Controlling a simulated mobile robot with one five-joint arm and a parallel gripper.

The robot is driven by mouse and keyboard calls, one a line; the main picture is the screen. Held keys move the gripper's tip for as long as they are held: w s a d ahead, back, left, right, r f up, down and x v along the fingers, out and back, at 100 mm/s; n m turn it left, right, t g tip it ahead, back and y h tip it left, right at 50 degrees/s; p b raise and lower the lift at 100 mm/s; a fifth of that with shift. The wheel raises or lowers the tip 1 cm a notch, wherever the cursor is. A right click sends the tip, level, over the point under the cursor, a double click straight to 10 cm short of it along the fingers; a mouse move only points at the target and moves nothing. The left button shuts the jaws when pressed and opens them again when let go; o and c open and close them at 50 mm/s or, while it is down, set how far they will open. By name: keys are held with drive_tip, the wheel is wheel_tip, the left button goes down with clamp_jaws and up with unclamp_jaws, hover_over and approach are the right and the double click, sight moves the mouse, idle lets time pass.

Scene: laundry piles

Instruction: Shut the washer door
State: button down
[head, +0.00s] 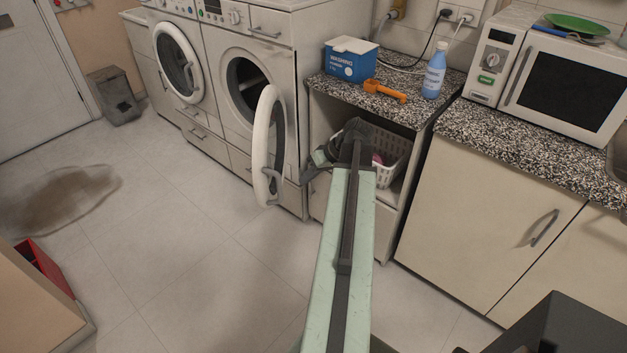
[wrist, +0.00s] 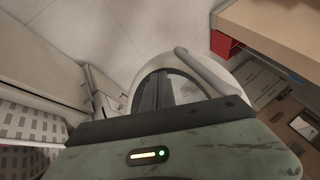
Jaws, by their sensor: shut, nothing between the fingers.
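The front-loading washer (head: 222,85) with the dark round opening stands left of the counter. Its round white door (head: 261,140) is swung wide open, standing out from the front edge-on to the head view. My gripper (head: 318,160) is shut and empty, to the right of the door and in front of the open shelf. In the wrist view, my dark fingers (wrist: 157,88) overlap the door's glass, with the door's pale rim (wrist: 222,76) and handle (wrist: 197,68) beyond. I cannot tell whether the fingers touch the door.
A second machine's round door (head: 178,62) looks shut or nearly shut at the left. A white basket (head: 395,155) sits in the open shelf behind my gripper. A blue box (head: 350,62), orange scoop (head: 385,91) and bottle (head: 434,72) stand on the counter.

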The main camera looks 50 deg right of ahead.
drive_tip(key=w+a, duration=0.1)
drive_tip(key=w+a+f, duration=0.1)
drive_tip(key=a, duration=0.1)
drive_tip(key=w+a+f+b, duration=0.1)
drive_tip(key=shift+w+a+f, duration=0.1)
drive_tip(key=shift+a, duration=0.1)
idle(0.3)
